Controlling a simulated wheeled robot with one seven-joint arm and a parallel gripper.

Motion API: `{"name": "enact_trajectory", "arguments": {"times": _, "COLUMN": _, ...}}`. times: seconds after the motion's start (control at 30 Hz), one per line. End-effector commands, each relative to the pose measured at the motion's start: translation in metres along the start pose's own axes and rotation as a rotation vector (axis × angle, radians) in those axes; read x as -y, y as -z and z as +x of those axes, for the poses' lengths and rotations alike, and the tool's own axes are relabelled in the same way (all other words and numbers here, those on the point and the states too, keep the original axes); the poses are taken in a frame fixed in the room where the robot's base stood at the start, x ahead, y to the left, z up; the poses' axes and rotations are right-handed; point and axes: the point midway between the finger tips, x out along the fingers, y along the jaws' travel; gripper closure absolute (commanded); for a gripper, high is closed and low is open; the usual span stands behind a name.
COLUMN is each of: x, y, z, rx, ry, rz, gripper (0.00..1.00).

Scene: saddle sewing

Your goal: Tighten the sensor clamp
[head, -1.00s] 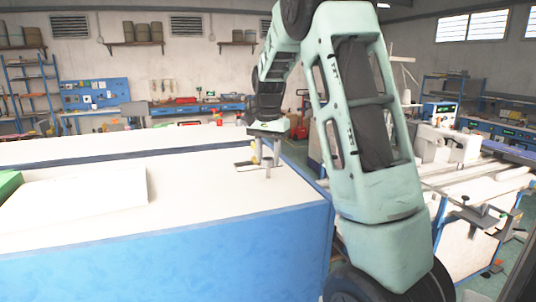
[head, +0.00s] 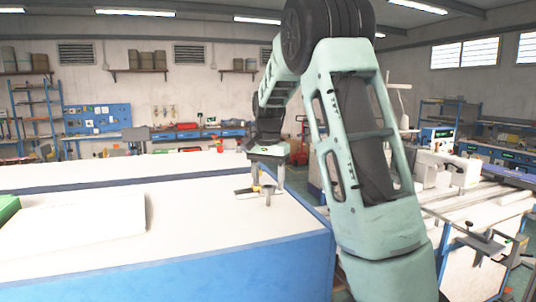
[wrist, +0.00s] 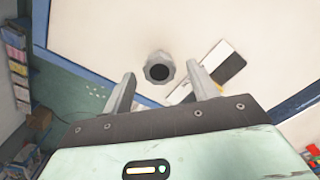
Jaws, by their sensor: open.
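A grey ridged knob (wrist: 159,67) with a dark round centre, apparently the sensor clamp's, stands on the white tabletop (wrist: 115,28). In the wrist view it lies between and just beyond my fingertips, and I see no contact. My gripper (wrist: 165,82) is open and empty, its two grey fingers on either side of the knob's line. In the head view my gripper (head: 268,184) points down over the table near its right end, above the small grey clamp part (head: 268,197). A flat white, black and yellow piece (wrist: 222,64) lies right of the knob; its link to the clamp is unclear.
A thick white block (head: 80,228) lies on the table's left, with a green item (head: 7,207) at the edge. Much of the tabletop between is clear. Sewing machinery (head: 450,175) stands to the right. My arm hides part of the aisle.

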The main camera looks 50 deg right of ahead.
Motion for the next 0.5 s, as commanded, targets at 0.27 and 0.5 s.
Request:
{"name": "enact_trajectory", "arguments": {"times": 0.27, "x": 0.001, "y": 0.001, "z": -0.056, "rx": -0.006, "ry": 0.005, "rz": 0.000, "gripper": 0.41}}
{"name": "enact_trajectory", "arguments": {"times": 0.5, "x": 0.000, "y": 0.001, "z": -0.113, "rx": -0.006, "ry": 0.005, "rz": 0.001, "gripper": 0.41}}
